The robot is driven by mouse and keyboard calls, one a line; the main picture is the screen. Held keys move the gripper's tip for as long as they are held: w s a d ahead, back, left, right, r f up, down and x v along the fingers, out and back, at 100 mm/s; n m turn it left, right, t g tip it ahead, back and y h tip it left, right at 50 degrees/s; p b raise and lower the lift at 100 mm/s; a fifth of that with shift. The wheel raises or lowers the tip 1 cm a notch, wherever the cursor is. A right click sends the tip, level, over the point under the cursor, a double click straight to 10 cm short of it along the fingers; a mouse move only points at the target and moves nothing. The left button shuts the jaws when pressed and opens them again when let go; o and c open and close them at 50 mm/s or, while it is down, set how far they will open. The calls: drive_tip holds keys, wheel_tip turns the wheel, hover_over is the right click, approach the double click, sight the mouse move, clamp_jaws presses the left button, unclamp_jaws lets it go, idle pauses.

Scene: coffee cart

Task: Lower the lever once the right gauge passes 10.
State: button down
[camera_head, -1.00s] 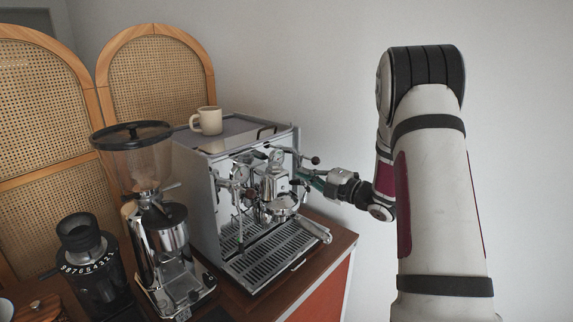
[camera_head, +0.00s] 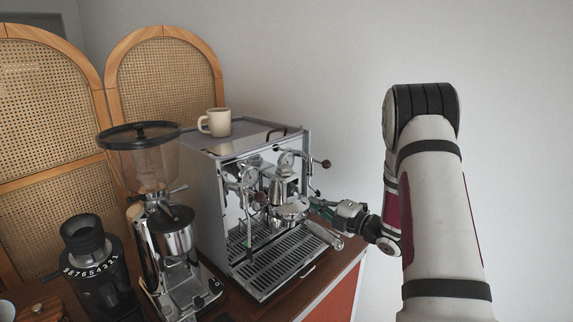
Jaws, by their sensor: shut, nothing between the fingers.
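The espresso machine (camera_head: 201,192) stands on the cart. Its right gauge (camera_head: 286,161) is a small round dial on the front; the needle is too small to read. The left gauge (camera_head: 248,176) sits lower and to the left.
A dark-knobbed arm (camera_head: 326,164) juts from the machine's upper right, above my gripper. The drip tray (camera_head: 275,268) lies below. A mug (camera_head: 215,122) stands on top. A tall grinder (camera_head: 143,160) and a smaller black grinder (camera_head: 97,268) stand left.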

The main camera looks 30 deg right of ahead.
drive_tip(key=shift+f, duration=0.3)
drive_tip(key=shift+s, duration=0.1)
drive_tip(key=p+v, duration=0.5)
drive_tip(key=v, duration=0.3)
drive_tip(key=shift+r, duration=0.35)
drive_tip(key=shift+s+d, duration=0.1)
drive_tip(key=shift+r, duration=0.1)
